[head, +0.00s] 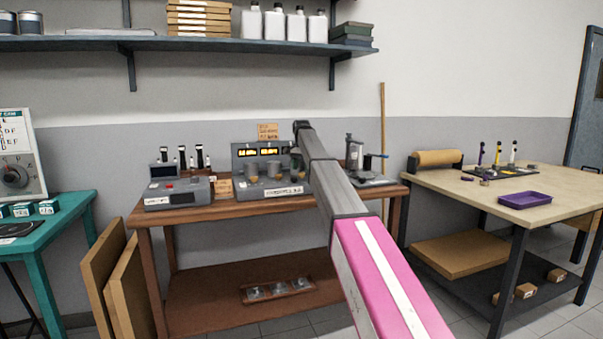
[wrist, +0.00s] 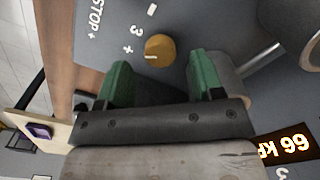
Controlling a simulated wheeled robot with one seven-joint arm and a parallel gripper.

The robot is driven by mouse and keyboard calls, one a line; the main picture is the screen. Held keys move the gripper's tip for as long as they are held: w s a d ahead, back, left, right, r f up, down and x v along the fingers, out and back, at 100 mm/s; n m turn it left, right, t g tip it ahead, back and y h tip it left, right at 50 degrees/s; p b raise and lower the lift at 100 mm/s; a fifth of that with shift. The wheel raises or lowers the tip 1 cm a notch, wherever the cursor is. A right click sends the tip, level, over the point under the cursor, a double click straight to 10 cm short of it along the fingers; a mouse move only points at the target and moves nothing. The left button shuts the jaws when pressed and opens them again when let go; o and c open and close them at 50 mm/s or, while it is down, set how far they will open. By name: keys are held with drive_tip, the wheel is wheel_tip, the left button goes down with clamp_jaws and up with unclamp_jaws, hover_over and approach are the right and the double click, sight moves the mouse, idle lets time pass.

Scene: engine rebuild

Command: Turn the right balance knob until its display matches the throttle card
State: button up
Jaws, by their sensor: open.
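In the wrist view, a brass knob (wrist: 160,48) with a pale pointer line sits on the grey panel beside a "3" and a "+". A lit display (wrist: 288,147), upside down, appears to read 66 kPa. My gripper (wrist: 159,58) is open, its two green fingers either side of the knob, with no clear contact. In the head view my arm hides the unit's right end.
A grey cylinder (wrist: 225,78) stands close beside the right finger in the wrist view. In the head view, a grey device (head: 178,192) sits left of the unit and a stand (head: 355,155) right of it. A shelf (head: 180,43) hangs above.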

drive_tip(key=shift+f, duration=1.2)
drive_tip(key=c, duration=0.9)
drive_tip(key=shift+n, duration=0.4)
drive_tip(key=n, duration=0.4)
drive_tip(key=shift+n, duration=0.4)
drive_tip(key=n, duration=0.6)
drive_tip(key=o, duration=0.9)
